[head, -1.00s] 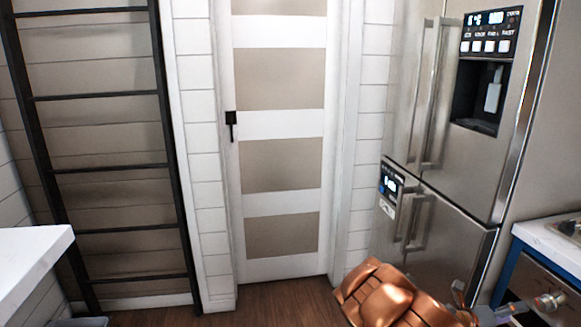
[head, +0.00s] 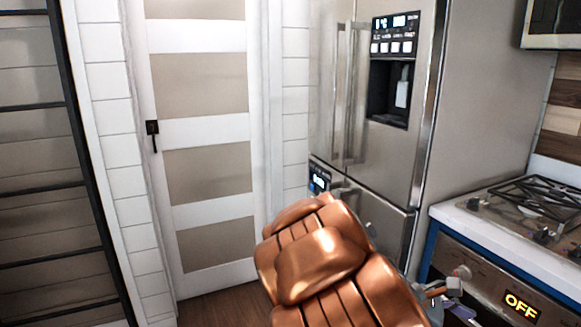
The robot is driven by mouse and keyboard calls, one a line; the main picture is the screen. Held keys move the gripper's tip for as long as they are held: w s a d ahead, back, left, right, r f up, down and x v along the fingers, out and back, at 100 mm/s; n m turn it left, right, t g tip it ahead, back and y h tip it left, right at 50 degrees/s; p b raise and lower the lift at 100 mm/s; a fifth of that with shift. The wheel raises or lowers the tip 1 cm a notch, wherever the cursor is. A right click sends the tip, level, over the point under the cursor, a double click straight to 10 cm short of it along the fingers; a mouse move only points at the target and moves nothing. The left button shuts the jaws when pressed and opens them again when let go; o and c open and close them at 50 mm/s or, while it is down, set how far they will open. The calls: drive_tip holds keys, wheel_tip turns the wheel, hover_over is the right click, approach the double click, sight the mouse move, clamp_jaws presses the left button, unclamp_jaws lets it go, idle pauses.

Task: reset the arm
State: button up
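My copper-coloured arm (head: 325,262) rises from the bottom edge in the head view, in front of the fridge and door. My gripper (head: 440,291) seems to be the small grey part just right of the arm, in front of the oven. It is mostly hidden behind the arm, and its fingers cannot be made out. No held thing can be seen.
A steel fridge (head: 385,165) stands behind my arm. A stove (head: 530,212) on a blue cabinet with an oven stands at the right. A panelled door (head: 205,125) is shut. A black ladder (head: 75,130) stands at the left. Little wooden floor (head: 222,306) shows.

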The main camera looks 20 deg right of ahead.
drive_tip(key=s+a+f+m+t+y, duration=0.1)
drive_tip(key=s+a+m+t+y, duration=0.2)
drive_tip(key=a, duration=0.7)
drive_tip(key=s+a+f+m+y, duration=0.1)
drive_tip(key=a+m+y, duration=0.25)
drive_tip(key=a, duration=0.65)
drive_tip(key=s+a+f+m+t+y, duration=0.1)
drive_tip(key=s+a+m+t+y, duration=0.2)
drive_tip(key=a, duration=0.7)
wheel_tip(320, 180, up, 13)
drive_tip(key=w+n+y+p, duration=0.1)
drive_tip(key=p, duration=1.2)
drive_tip(key=shift+r+g, duration=0.2)
drive_tip(key=shift+g, duration=0.1)
